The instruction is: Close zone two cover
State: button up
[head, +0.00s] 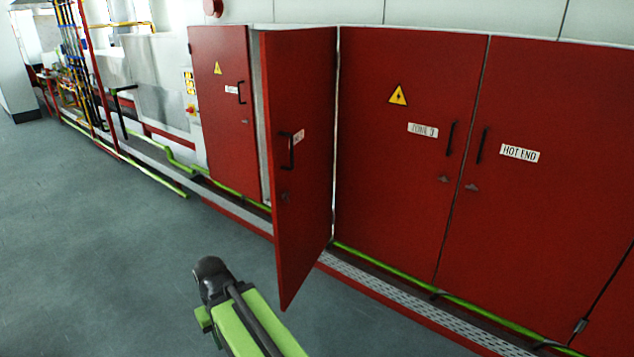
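The open red cover (300,200) stands between the closed red door on its left and the closed zone 3 door on its right. It is swung out towards me, its hinge side by the zone 3 door and its free edge to the left. A black handle (288,152) and a small white label (299,136) are near the free edge; I cannot read the label. A narrow strip of the opening shows behind the cover; the inside is mostly hidden. A green and dark grey part of my arm is at the bottom, apart from the cover in the picture. I see no gripper fingers.
A closed red door (222,120) is on the left; the zone 3 door (405,180) and hot end door (540,200) are closed on the right. A low red-edged grating (385,297) and green pipe run along the cabinets' foot. The grey floor (100,260) at left is clear.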

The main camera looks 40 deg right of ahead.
aim_at(299, 66)
jog(key=z, duration=1)
jog(key=i, duration=1)
jog(key=z, duration=0.15)
jog(key=k, duration=0.55)
jog(key=u, duration=2.1)
jog(key=k, duration=0.5)
jog(key=z, duration=0.45)
jog(key=i, duration=0.45)
jog(key=u, duration=0.1)
